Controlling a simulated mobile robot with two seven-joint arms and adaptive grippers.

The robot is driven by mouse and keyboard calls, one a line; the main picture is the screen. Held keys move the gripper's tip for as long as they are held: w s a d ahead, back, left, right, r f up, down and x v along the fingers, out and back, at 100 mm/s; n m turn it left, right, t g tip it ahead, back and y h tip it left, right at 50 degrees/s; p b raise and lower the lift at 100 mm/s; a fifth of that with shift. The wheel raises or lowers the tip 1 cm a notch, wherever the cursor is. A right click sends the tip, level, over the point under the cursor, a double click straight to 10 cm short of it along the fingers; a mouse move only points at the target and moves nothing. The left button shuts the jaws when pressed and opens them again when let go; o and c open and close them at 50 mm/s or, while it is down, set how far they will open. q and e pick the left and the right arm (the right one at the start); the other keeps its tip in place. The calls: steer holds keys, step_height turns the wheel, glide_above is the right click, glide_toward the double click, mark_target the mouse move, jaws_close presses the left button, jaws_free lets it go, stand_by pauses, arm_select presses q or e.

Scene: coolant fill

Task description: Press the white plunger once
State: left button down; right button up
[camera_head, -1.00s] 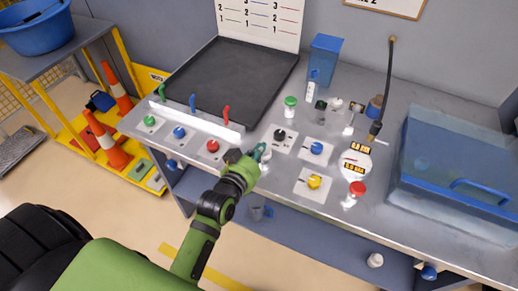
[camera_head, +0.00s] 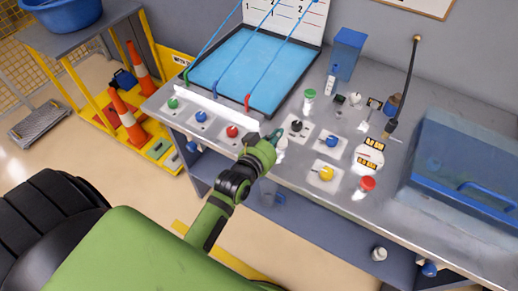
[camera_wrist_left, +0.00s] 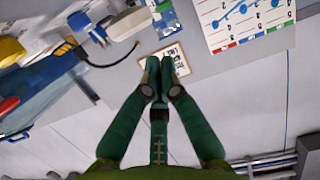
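My left gripper (camera_head: 273,139) is over the front edge of the metal bench in the head view. Its fingers are pressed together and empty in the left wrist view (camera_wrist_left: 164,72). A white upright piece (camera_head: 282,145), which looks like the white plunger, stands right beside the fingertips and is partly hidden by them. I cannot tell whether they touch. The plunger cannot be made out in the left wrist view. My right gripper is not in view.
A tray (camera_head: 197,68) with blue liquid lies at the back left, behind several coloured levers and knobs. Black (camera_head: 296,126), blue (camera_head: 331,141) and yellow (camera_head: 326,173) knobs and a red-capped piece (camera_head: 366,185) stand right of the gripper. A blue clear-sided box (camera_head: 450,165) fills the right end.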

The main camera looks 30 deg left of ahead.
arm_select(q)
steer(key=b+v, duration=0.2)
steer(key=v, duration=0.8)
steer(key=shift+f, duration=0.1)
stand_by(0.3)
steer(key=s+d+f+g+b, duration=0.1)
steer(key=s+f+g, duration=0.2)
steer(key=f, duration=0.9)
steer(key=s+d+f+m+g+b, duration=0.15)
steer(key=s+f, duration=0.25)
steer(key=f, duration=0.7)
steer(key=s+f+n+g, duration=0.1)
steer(key=s+f+g, duration=0.2)
steer(key=f, duration=0.9)
steer(key=s+a+f+g, duration=0.2)
steer(key=s+f+g, duration=0.1)
steer(key=s+f, duration=0.5)
steer(key=s+a+f+m+g+b, duration=0.1)
steer(key=s+a+f+g, duration=0.1)
steer(key=s+f, duration=0.6)
steer(key=s+g, duration=0.1)
steer(key=s, duration=0.5)
steer(key=shift+s+a+f+g+y, duration=0.3)
steer(key=shift+s+a+g, duration=0.05)
steer(key=shift+s, duration=0.05)
